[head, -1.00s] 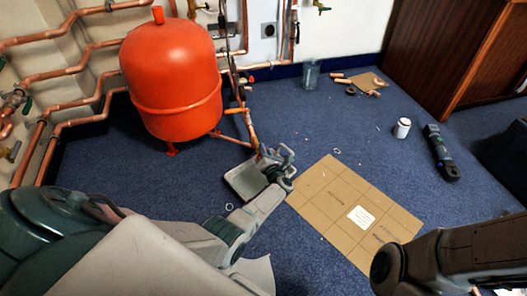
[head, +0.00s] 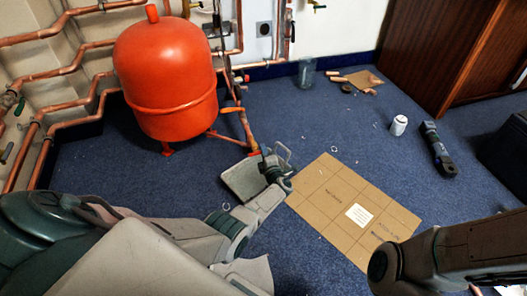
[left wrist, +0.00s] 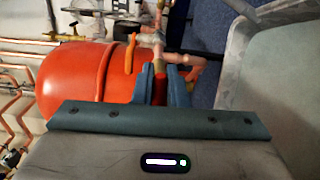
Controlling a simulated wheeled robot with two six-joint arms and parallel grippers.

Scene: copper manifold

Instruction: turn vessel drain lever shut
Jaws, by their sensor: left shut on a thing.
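The vessel (head: 165,80) is a red-orange tank on short legs at the upper left in the head view. It lies across the left of the left wrist view (left wrist: 85,75). A copper drain pipe (head: 245,128) runs down beside it to the floor. My left gripper (head: 263,155) is at the low end of that pipe. In the left wrist view, its two blue-grey fingers (left wrist: 162,85) are shut on a red lever (left wrist: 160,88) just below copper fittings. Most of the lever is hidden between the fingers. An orange handle (left wrist: 131,53) stands left of them. My right gripper is out of view.
A brown gridded sheet (head: 318,187) lies on the blue carpet right of my left gripper. Behind it are a glass jar (head: 306,72), copper offcuts, a white can (head: 398,125) and a dark tool (head: 438,150). Copper pipes (head: 85,75) line the left wall.

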